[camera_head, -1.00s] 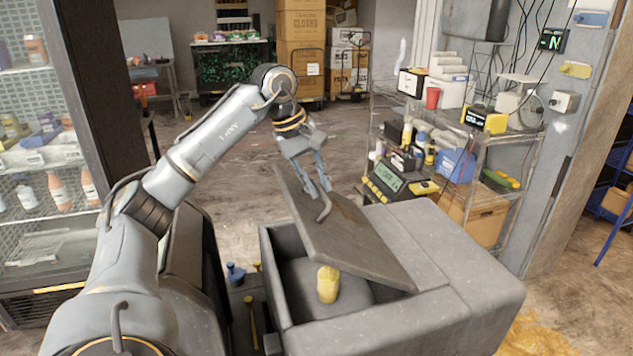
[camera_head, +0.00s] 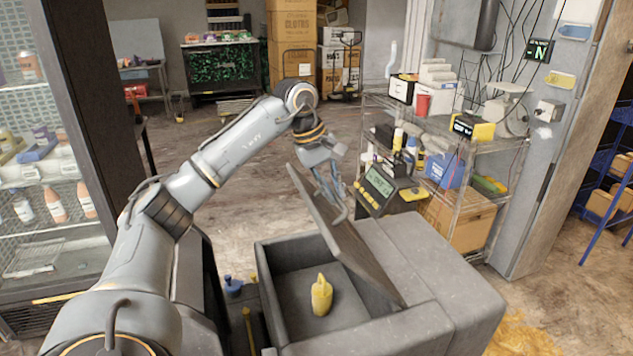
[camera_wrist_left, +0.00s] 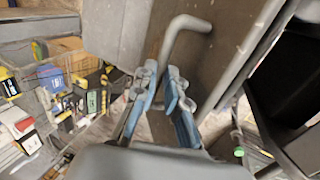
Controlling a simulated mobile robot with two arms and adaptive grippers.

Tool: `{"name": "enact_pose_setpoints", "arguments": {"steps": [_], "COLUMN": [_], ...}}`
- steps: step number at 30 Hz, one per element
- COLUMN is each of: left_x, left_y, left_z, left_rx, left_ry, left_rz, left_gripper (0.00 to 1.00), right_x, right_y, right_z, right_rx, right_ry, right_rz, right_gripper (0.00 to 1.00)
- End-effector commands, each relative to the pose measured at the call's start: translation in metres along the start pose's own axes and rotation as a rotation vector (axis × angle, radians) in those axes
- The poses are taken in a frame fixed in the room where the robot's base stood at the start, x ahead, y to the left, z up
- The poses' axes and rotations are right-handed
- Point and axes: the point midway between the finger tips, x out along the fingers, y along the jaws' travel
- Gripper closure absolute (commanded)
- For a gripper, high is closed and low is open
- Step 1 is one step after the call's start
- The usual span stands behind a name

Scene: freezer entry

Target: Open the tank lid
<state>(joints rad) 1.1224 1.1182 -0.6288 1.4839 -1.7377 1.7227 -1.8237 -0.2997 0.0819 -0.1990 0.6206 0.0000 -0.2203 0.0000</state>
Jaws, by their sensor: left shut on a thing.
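The grey tank (camera_head: 400,318) stands open in front of me. Its flat lid (camera_head: 345,240) is tilted up steeply, hinged on the tank's right part. My left gripper (camera_head: 338,196) is at the lid's upper part, shut on the bent grey handle. In the left wrist view the handle (camera_wrist_left: 180,38) runs down between the fingers of the left gripper (camera_wrist_left: 168,100). A yellow object (camera_head: 321,296) sits inside the tank. My right gripper is not in view.
A metal shelf rack (camera_head: 465,150) with boxes, bottles and devices stands behind the tank to the right. A glass-fronted cabinet (camera_head: 45,190) with bottles is at the left. The floor behind the lid is clear.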

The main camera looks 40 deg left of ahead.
Motion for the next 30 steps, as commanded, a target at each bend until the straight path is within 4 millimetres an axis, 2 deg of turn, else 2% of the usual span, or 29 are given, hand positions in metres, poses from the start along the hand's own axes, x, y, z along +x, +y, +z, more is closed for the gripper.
{"name": "enact_pose_setpoints", "arguments": {"steps": [1, 3, 9, 15, 21, 30], "left_x": [-0.008, -0.007, -0.003, 0.005, 0.012, 0.016], "left_y": [0.014, 0.026, 0.058, 0.082, 0.093, 0.094], "left_z": [0.002, 0.001, 0.002, 0.002, 0.002, 0.002], "left_rx": [0.004, 0.004, 0.005, 0.004, 0.005, 0.004], "left_ry": [-0.003, -0.003, -0.003, -0.004, -0.005, -0.008], "left_rz": [0.001, 0.002, 0.000, -0.004, -0.008, -0.013], "left_gripper": [1.00, 1.00, 1.00, 1.00, 1.00, 1.00], "right_x": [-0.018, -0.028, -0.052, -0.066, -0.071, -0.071], "right_y": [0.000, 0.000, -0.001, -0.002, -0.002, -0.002], "right_z": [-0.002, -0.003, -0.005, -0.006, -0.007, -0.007], "right_rx": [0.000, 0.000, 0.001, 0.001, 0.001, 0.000], "right_ry": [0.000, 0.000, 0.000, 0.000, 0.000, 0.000], "right_rz": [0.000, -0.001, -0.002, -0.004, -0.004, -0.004], "right_gripper": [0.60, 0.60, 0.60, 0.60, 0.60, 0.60]}}
